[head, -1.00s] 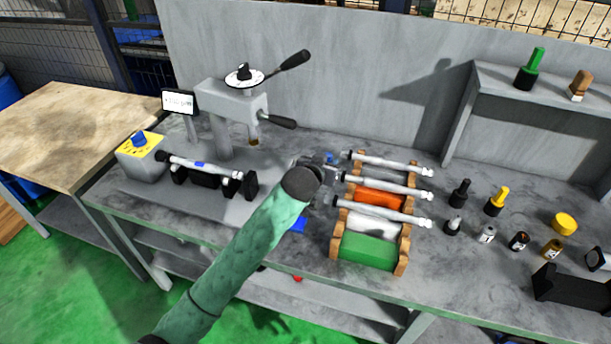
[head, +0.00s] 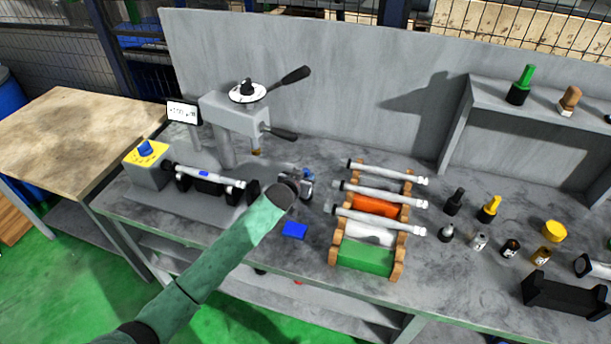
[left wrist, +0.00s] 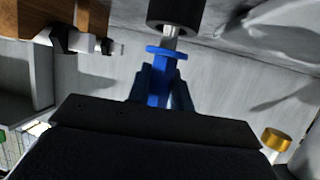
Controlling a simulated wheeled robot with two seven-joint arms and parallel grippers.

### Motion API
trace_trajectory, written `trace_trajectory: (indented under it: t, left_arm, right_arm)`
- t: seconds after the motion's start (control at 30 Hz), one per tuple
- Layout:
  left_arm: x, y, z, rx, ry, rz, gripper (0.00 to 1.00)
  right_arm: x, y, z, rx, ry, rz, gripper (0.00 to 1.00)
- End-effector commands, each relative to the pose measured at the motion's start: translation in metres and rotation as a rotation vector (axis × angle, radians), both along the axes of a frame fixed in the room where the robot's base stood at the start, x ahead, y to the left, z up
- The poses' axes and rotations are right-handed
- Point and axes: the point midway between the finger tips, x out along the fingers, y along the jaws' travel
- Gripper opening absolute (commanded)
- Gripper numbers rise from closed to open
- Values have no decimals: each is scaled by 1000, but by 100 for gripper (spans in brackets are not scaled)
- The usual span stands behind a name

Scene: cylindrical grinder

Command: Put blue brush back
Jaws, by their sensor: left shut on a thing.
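My left gripper (head: 306,184) is shut on the blue brush (left wrist: 161,70), just left of the shaft rack. In the left wrist view its blue handle sits between my fingers (left wrist: 162,92), with a blue collar, a grey neck and a black end (left wrist: 174,12) beyond them. In the head view my wrist hides most of the brush, and I cannot tell whether it touches the table. A small wall shelf (head: 545,113) at the upper right holds a green brush (head: 521,85) and a brown brush (head: 569,100). My right gripper is not in view.
A rack (head: 339,257) holds several shafts (head: 385,171). A blue pad (head: 294,230) lies on the bench left of it. The grinder (head: 232,115) with a mounted shaft (head: 210,177) stands further left. Small bottles and a yellow jar (head: 554,231) stand on the right.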

Motion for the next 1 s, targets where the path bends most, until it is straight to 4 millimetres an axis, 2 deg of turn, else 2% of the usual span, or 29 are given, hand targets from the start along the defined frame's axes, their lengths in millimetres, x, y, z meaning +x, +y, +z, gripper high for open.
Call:
trace_trajectory:
  t: [0.2, 0.83, 0.87, 0.93, 1.0]
  left_arm:
    - [0, 0, -10, 0, -1, 0, 0]
    - [0, -1, -20, -1, -1, -1, 0]
    - [0, -1, -19, -1, -1, -1, 27]
    - [0, 0, -19, -1, -1, -1, 41]
    - [0, 0, -19, -1, -1, -1, 43]
  right_arm:
    - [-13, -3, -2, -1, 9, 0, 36]
    - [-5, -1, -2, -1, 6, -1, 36]
    - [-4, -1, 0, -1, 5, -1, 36]
    - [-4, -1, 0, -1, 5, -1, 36]
    - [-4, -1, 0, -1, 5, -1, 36]
